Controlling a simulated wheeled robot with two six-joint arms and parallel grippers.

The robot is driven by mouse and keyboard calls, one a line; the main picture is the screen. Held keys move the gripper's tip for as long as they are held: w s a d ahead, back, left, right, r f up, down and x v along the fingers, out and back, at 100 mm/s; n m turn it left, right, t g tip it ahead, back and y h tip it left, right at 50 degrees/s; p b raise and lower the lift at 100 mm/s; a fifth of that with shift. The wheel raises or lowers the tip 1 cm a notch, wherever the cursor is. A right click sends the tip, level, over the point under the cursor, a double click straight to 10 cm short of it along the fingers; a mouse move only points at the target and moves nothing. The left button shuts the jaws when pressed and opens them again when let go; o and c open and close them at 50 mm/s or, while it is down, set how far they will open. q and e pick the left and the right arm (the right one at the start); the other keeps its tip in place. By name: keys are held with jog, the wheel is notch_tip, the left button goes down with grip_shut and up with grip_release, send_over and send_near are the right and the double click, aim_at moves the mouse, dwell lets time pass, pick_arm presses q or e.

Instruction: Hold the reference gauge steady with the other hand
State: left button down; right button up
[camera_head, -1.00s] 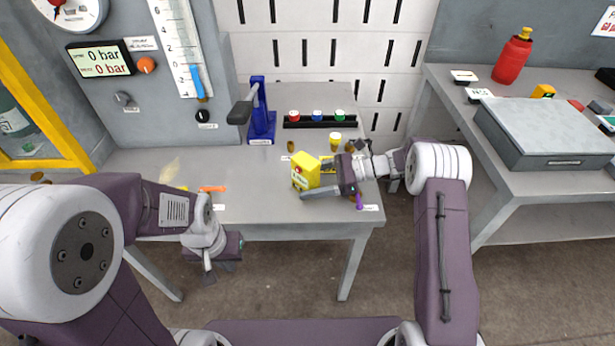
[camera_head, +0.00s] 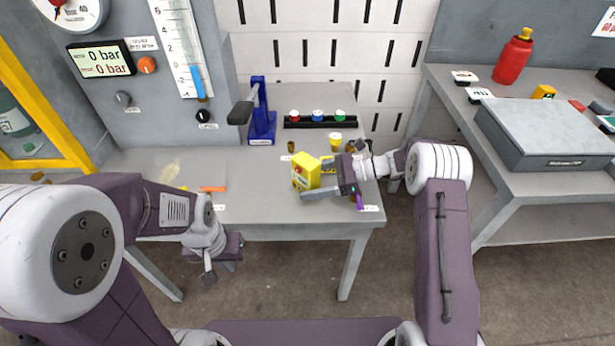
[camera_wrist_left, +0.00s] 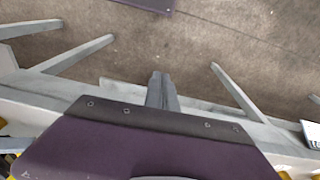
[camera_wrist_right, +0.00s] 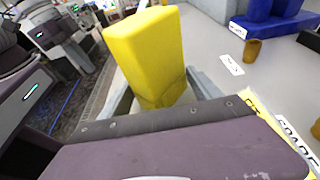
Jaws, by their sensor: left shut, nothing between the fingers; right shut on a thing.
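My right gripper (camera_head: 317,184) is shut on this device, with one finger on either side. In the right wrist view the yellow body (camera_wrist_right: 152,52) stands up between the fingers. My left gripper (camera_head: 209,277) is shut and empty, off the table's front edge. In the left wrist view its fingertips (camera_wrist_left: 160,82) are together above the floor.
A blue press (camera_head: 262,122) and a black strip of coloured buttons (camera_head: 318,124) stand at the table's back. An orange strip (camera_head: 213,189) lies at the left front. A second table (camera_head: 510,205) with a grey case (camera_head: 550,125) is at the right. Free tabletop lies left of the device.

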aim_at(299, 170)
pick_arm(q)
jog(key=w+d+r+n+t+h, duration=0.2)
jog(key=w+r+n, duration=0.3)
jog(key=n, duration=0.4)
jog(key=w+d+r+n+t+h, duration=0.2)
jog(key=w+d+r+n+h, duration=0.2)
jog(key=n, duration=0.5)
jog(key=shift+w+d+r+h, duration=0.4)
jog(key=shift+w+d+r, duration=0.15)
jog(key=shift+w+r, duration=0.35)
jog(key=w+d, duration=0.6)
jog(key=shift+w+d, duration=0.15)
dwell(0.5)
jog(key=shift+w+d, duration=0.25)
